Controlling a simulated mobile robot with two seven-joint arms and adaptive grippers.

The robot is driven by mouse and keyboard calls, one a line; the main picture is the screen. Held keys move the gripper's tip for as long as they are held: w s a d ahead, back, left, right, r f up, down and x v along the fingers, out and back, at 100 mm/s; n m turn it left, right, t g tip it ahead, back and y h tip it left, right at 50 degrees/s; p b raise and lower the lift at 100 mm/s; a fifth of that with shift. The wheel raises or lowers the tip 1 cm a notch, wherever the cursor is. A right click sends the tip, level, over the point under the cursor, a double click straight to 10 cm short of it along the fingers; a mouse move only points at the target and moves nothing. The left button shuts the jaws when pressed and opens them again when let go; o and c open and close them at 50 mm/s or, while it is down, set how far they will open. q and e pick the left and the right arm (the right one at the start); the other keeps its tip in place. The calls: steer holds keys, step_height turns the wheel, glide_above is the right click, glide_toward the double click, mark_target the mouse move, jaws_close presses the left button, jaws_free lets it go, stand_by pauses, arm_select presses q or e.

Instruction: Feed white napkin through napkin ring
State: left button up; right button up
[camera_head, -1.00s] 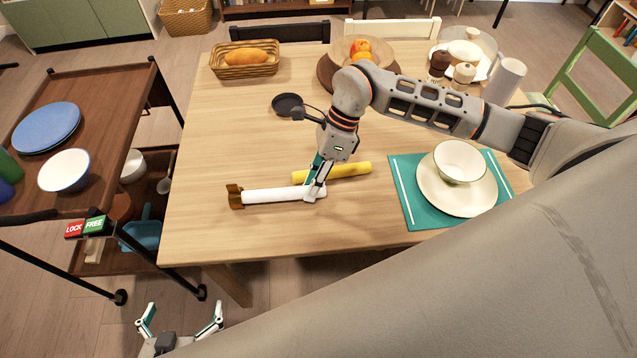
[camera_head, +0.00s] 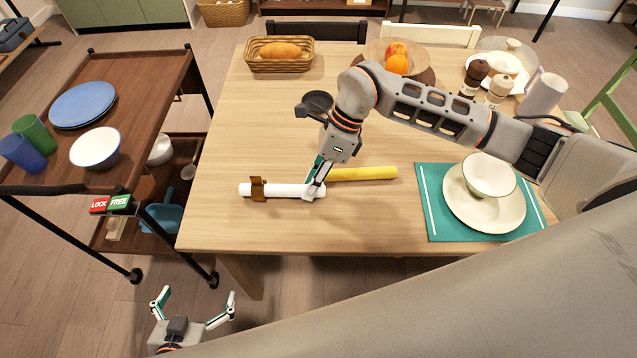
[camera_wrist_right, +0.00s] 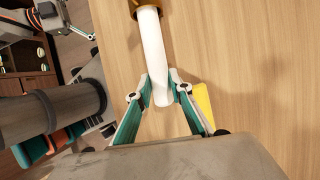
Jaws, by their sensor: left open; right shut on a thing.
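The rolled white napkin (camera_head: 285,191) lies along the table toward its front. The brown napkin ring (camera_head: 258,189) is around it near its left end, and a short length of white shows beyond the ring. My right gripper (camera_head: 314,191) is shut on the napkin near its right end. In the right wrist view, the napkin (camera_wrist_right: 154,50) runs up from between the fingertips (camera_wrist_right: 162,84) to the ring (camera_wrist_right: 148,5), which is cut by the top edge. My left gripper (camera_head: 193,304) is open and empty, low in front of the table.
A rolled yellow napkin (camera_head: 365,173) lies close behind and right of my right gripper. A teal placemat (camera_head: 432,205) with plate and bowl (camera_head: 489,175) is at right. A dark small dish (camera_head: 318,101) stands behind. A cart (camera_head: 165,85) is left of the table.

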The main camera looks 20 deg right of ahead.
mark_target(297, 186)
steer(key=shift+w+a, duration=0.25)
steer(key=shift+a, duration=0.5)
steer(key=shift+w+a, duration=0.2)
steer(key=shift+a, duration=0.5)
steer(key=shift+a, duration=0.1)
steer(key=o, duration=1.1)
steer(key=v, duration=1.2)
